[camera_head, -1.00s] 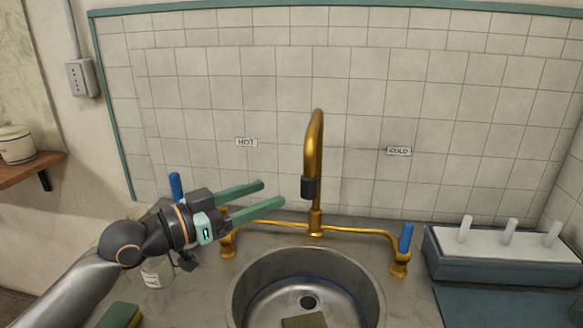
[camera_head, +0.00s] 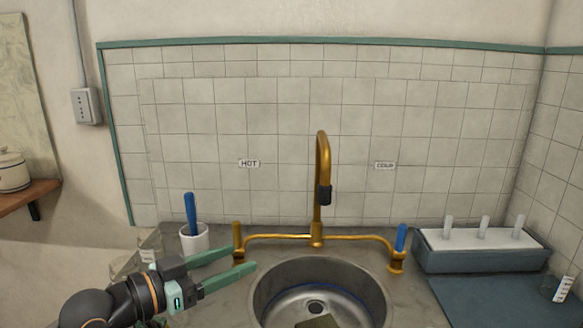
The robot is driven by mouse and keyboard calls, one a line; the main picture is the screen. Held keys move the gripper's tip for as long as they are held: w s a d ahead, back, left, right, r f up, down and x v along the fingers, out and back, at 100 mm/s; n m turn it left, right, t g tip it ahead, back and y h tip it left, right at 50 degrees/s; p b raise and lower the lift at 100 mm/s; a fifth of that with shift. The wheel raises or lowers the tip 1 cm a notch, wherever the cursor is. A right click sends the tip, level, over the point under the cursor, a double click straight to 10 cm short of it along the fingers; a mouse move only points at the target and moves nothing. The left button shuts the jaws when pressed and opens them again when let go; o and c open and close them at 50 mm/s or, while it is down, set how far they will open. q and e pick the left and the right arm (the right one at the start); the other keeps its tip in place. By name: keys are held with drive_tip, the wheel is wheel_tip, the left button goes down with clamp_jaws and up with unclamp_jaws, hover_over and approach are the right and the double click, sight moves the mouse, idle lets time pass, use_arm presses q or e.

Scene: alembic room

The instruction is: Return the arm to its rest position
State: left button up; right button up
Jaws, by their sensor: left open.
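My left gripper (camera_head: 222,268) comes in from the lower left over the counter. Its two green fingers are apart with nothing between them, and they point right, toward the sink (camera_head: 268,285). The fingertips show just left of the sink rim and below the gold faucet (camera_head: 320,185) in the picture. The rest of my left arm runs out of the bottom edge. My right gripper is not in view.
A white cup (camera_head: 195,241) with a blue-handled thing (camera_head: 191,210) stands behind the gripper. Glass jars (camera_head: 147,250) stand at its left. A blue-grey rack (camera_head: 470,259) with white pegs stands at the right. A dark sponge (camera_head: 318,322) shows in the sink.

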use_arm(q)
drive_tip(key=s+f+n+g+y, duration=0.1)
drive_tip(key=s+f+y, duration=0.25)
drive_tip(key=f, duration=0.55)
drive_tip(key=s+f+n+g+y, duration=0.1)
drive_tip(key=s+f+g+y, duration=0.1)
drive_tip(key=s+f, duration=0.5)
drive_tip(key=s+a+f+n+g+y, duration=0.3)
drive_tip(key=s+a+f, duration=0.2)
drive_tip(key=s+f, duration=0.3)
drive_tip(key=s+a+f+n+g+y, duration=0.2)
drive_tip(key=s+a+f+y, duration=0.1)
drive_tip(key=s+a+f, duration=0.5)
drive_tip(key=w+d+f+t+h+p, duration=0.2)
drive_tip(key=w+d+f+t+p, duration=0.1)
drive_tip(key=d+f+t, duration=0.2)
drive_tip(key=shift+w+d+f+t+p, duration=0.15)
drive_tip(key=shift+d+f+t+p, duration=0.25)
drive_tip(key=shift+d, duration=0.6)
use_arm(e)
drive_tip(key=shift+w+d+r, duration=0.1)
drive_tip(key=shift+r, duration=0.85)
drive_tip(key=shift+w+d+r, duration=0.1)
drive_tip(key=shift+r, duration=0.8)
